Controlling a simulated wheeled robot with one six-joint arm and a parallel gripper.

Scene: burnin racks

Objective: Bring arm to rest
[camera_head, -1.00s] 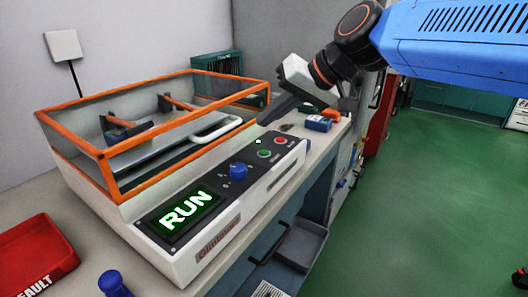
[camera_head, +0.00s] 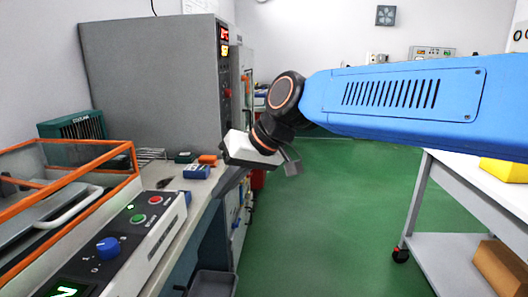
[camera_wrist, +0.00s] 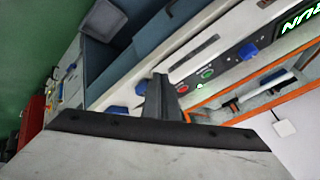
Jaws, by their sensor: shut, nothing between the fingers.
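My gripper (camera_head: 291,160) hangs at the end of my blue arm, in the middle of the head view. It is apart from the bench and beyond its right edge. In the wrist view its dark fingers (camera_wrist: 157,97) are together with nothing between them. The orange-framed machine (camera_head: 118,166) stands on the bench at the left of the head view. Its front panel has a blue knob (camera_head: 108,247), a green button (camera_head: 138,218) and a red button (camera_head: 155,200). Its lit display is partly cut off in the head view.
A tall grey cabinet (camera_head: 150,80) with red and yellow readouts stands behind the bench. Small blue (camera_head: 197,171) and orange (camera_head: 208,160) items lie on the bench. A white table (camera_head: 490,185) with a yellow item (camera_head: 504,170) stands at right. Green floor (camera_head: 330,230) between is clear.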

